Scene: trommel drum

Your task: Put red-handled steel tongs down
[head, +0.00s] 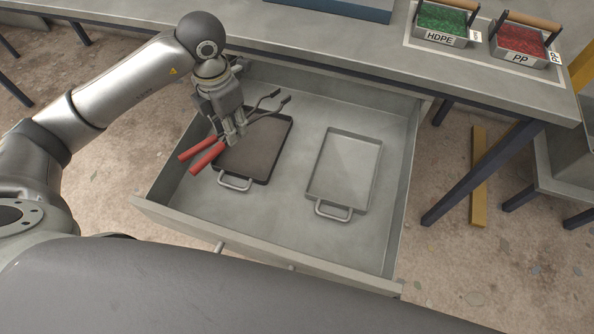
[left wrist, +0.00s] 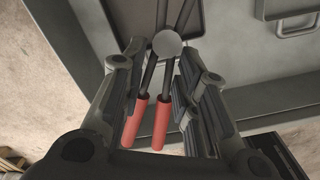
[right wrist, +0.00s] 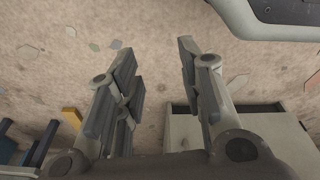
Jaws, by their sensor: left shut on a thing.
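The red-handled steel tongs (head: 208,156) have two red grips and dark steel arms that cross at a round pivot. My left gripper (head: 235,130) is shut on the tongs near the pivot, over the left part of the open drawer. In the left wrist view the red handles (left wrist: 148,122) and the pivot (left wrist: 167,44) show between the fingers. The tongs overlap a dark tray (head: 262,150) in the head view; I cannot tell whether they touch it. My right gripper (right wrist: 156,75) is open and empty above the floor; it is not in the head view.
The open drawer (head: 240,235) also holds a light grey tray (head: 345,165) at right, with bare drawer floor around it. The bench top (head: 330,45) above carries an HDPE bin (head: 440,40) of green bits and a PP bin (head: 517,58) of red bits.

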